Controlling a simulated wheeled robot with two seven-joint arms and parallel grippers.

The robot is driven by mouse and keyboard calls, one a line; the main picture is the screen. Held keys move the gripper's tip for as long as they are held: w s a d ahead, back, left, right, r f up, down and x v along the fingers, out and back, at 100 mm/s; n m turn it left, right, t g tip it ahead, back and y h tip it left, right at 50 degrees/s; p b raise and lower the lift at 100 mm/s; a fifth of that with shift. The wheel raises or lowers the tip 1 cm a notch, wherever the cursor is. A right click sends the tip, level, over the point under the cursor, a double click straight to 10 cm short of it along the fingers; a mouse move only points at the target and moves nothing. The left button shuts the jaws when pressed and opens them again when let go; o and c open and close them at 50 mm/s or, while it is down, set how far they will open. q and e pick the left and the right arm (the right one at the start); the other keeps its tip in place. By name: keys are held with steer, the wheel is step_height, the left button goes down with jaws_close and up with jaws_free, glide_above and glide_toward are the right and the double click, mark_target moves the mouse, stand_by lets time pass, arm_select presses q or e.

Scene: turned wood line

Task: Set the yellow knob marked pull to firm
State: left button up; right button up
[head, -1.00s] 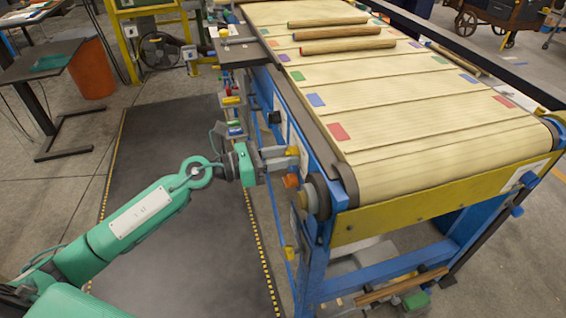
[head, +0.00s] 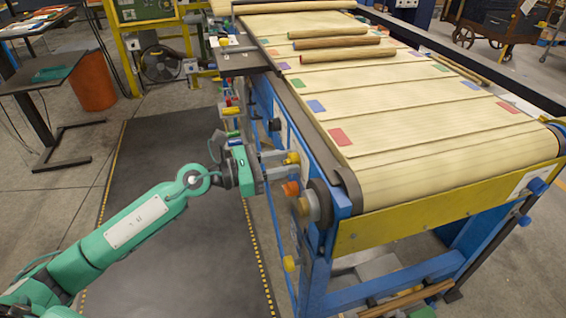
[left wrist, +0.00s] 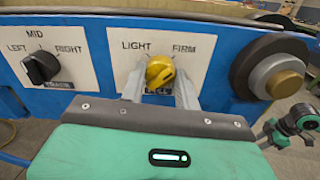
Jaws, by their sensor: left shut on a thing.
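The yellow knob (left wrist: 160,73) sits on a white plate (left wrist: 133,47) on the machine's blue side, with LIGHT printed at its upper left and FIRM at its upper right. The word below it is mostly hidden by my gripper. My left gripper (left wrist: 163,82) is shut on the knob, one finger on each side. A dark line on the knob's face slants up to the right; I cannot tell its exact setting. In the head view my left gripper (head: 285,160) reaches the yellow knob (head: 293,158) from the left.
A black knob (left wrist: 41,67) marked LEFT, MID, RIGHT is left of the yellow one. A grey and brass round hub (left wrist: 270,73) is close on the right. An orange knob (head: 291,188) sits just below in the head view. Wooden rods (head: 335,43) lie on the belt.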

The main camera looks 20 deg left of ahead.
arm_select(q)
steer(key=o, duration=1)
steer(key=shift+f, duration=0.1)
steer(key=shift+a, duration=0.1)
steer(key=shift+b+v, duration=1.95)
steer(key=shift+v, duration=4.9)
arm_select(e)
step_height(320, 180, up, 7)
steer(key=t, duration=0.1)
steer(key=shift+s+a+t, duration=0.2)
steer(key=shift+a+t, duration=0.1)
arm_select(q)
steer(key=shift+s, duration=0.1)
arm_select(e)
steer(key=shift+f, duration=0.1)
